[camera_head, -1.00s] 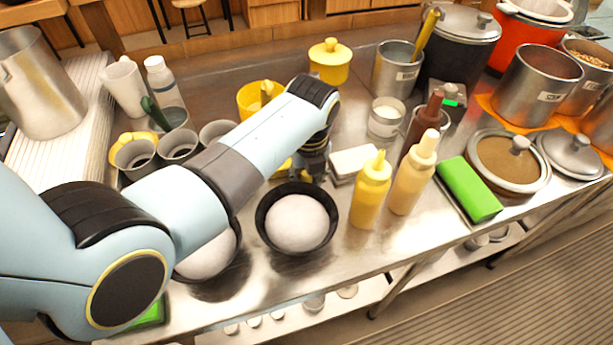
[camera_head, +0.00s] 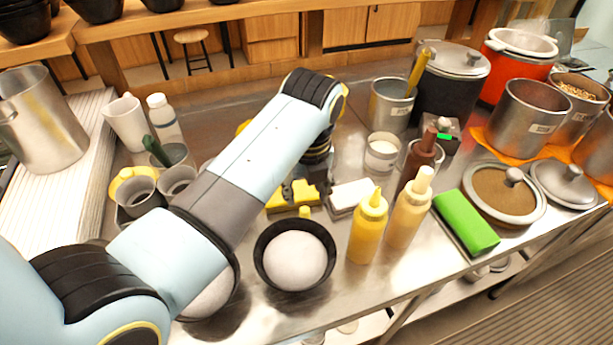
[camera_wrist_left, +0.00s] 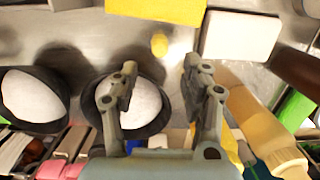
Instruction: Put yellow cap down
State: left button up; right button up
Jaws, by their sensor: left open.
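A small yellow cap (camera_head: 304,212) shows just behind the dark rim of a bowl (camera_head: 294,256) of white contents. In the left wrist view the yellow cap (camera_wrist_left: 160,44) appears to rest on the steel counter, between the bowl (camera_wrist_left: 140,106) and a yellow block-like thing (camera_wrist_left: 158,8). My left gripper (camera_wrist_left: 157,78) is open with nothing between its fingers; the cap shows beyond the fingertips, apart from them. In the head view my left arm hides most of the gripper. My right gripper is not in view.
A yellow squeeze bottle (camera_head: 368,228) and a tan one (camera_head: 408,208) stand right of the bowl. A white block (camera_head: 351,196) lies behind them. A green block (camera_head: 466,222) lies farther right. Grey cups (camera_head: 138,195) stand at left. Bare counter shows along the front edge.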

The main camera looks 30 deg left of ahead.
pick_arm(q)
jog(key=r, duration=0.4)
jog(key=shift+s+d, duration=0.2)
dwell(0.3)
